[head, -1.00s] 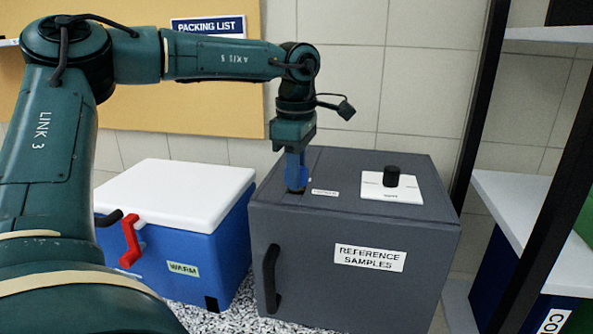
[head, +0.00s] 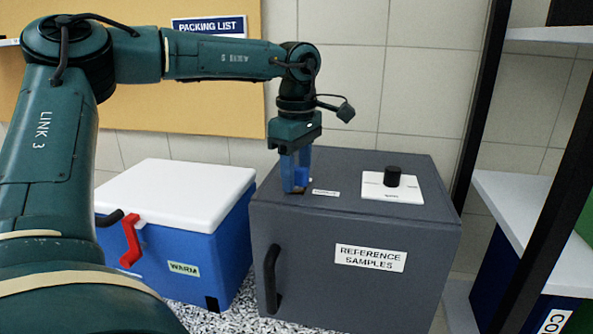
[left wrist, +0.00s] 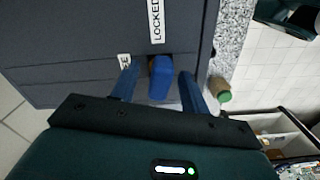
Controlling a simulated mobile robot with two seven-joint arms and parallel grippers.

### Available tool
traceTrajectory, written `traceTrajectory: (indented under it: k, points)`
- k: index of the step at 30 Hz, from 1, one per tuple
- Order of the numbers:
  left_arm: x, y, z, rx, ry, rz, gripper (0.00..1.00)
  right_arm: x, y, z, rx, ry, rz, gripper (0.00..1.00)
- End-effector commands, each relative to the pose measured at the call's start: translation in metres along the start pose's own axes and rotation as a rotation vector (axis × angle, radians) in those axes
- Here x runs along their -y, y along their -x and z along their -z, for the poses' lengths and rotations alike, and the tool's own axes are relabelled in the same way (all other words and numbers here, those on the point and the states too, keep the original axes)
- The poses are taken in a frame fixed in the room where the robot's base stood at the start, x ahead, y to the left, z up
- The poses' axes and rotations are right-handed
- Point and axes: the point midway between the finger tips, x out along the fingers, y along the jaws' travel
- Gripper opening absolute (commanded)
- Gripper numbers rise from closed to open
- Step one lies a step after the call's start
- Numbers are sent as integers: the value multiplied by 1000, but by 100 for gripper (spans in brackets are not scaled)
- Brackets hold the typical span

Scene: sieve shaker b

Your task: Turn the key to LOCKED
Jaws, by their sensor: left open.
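The grey cabinet (head: 352,285) marked REFERENCE SAMPLES has a blue key (head: 302,177) standing at the left of its top. My left gripper (head: 296,188) points down over it, with a finger on each side. In the left wrist view the key (left wrist: 161,77) sits between the two open fingers (left wrist: 157,76), with gaps visible on both sides. A LOCKED label (left wrist: 156,20) lies beyond the key there, and a second label (left wrist: 124,60) is partly hidden by a finger. The key's lower part is hidden. My right gripper is not in view.
A black knob (head: 392,175) on a white plate stands on the cabinet top at right. A blue cooler (head: 205,250) with a white lid and red latch stands close to the left. A black-framed shelf (head: 490,110) is at the right. The wall is behind.

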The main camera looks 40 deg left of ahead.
Motion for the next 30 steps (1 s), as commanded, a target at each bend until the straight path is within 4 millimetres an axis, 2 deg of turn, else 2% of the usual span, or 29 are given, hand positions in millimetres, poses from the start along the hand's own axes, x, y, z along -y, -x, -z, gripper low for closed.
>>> traceTrajectory:
  k: [5,12,18,24,30]
  points:
    - [-1,20,0,0,0,-5,45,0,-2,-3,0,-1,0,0]
    - [-1,74,0,-2,1,-6,45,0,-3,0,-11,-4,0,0]
    - [0,112,0,-1,1,-4,45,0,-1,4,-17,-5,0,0]
    - [0,130,0,-1,0,-2,45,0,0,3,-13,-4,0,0]
    - [0,131,0,0,-1,-1,45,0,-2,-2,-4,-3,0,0]
